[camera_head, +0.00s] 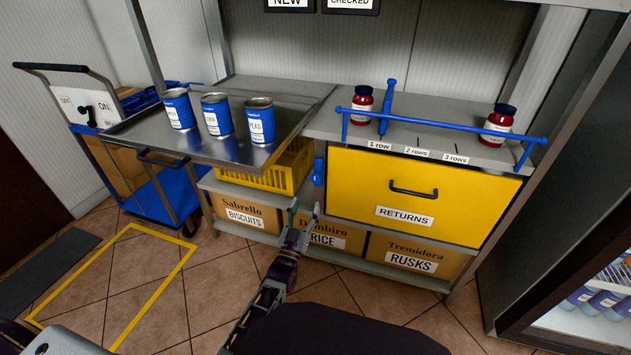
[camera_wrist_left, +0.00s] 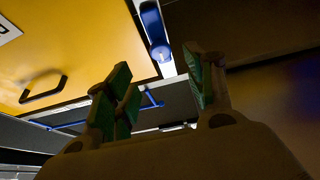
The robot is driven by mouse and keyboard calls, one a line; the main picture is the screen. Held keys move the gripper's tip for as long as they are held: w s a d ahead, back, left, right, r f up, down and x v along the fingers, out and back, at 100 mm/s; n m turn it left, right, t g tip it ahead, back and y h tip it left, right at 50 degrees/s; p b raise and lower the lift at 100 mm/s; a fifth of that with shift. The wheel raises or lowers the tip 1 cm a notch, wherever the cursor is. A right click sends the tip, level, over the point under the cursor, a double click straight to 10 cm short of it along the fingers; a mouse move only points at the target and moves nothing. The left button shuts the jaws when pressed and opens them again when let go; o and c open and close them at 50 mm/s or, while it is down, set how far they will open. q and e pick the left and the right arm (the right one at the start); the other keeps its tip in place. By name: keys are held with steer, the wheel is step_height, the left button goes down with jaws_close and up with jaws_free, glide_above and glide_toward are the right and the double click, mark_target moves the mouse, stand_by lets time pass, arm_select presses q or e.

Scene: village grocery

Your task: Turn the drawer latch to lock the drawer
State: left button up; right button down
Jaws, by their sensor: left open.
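The yellow drawer (camera_head: 360,190), labelled RETURNS, has a black handle (camera_head: 413,190) and its front looks flush with the shelf unit. The blue latch (camera_head: 318,172) is at the drawer's left edge, on the grey post, and looks upright. My left gripper (camera_head: 304,212) is open and empty, below the latch and apart from it. In the left wrist view, the latch (camera_wrist_left: 154,30) is beyond the spread, green-padded fingers (camera_wrist_left: 162,88), with the yellow drawer front (camera_wrist_left: 80,45) to its left. My right gripper is not in view.
A metal tray (camera_head: 165,139) with three blue cans (camera_head: 217,116) sticks out left of the latch, above a yellow crate (camera_head: 262,178). Cardboard boxes (camera_head: 412,256) fill the low shelf. A blue rail (camera_head: 440,123) and red jars (camera_head: 362,105) are above the drawer.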

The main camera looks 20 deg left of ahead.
mark_target(315, 181)
arm_select(q)
steer(key=b+x, duration=0.1)
steer(key=x, duration=0.4)
steer(key=shift+w, duration=0.15)
steer(key=shift+b+x, duration=1.15)
steer(key=shift+x, duration=1.6)
steer(key=shift+w+r, duration=0.25)
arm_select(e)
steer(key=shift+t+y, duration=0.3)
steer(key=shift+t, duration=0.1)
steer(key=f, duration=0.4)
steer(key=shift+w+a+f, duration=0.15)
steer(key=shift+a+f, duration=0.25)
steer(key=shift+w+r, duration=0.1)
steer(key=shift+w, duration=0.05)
arm_select(q)
steer(key=c, duration=1)
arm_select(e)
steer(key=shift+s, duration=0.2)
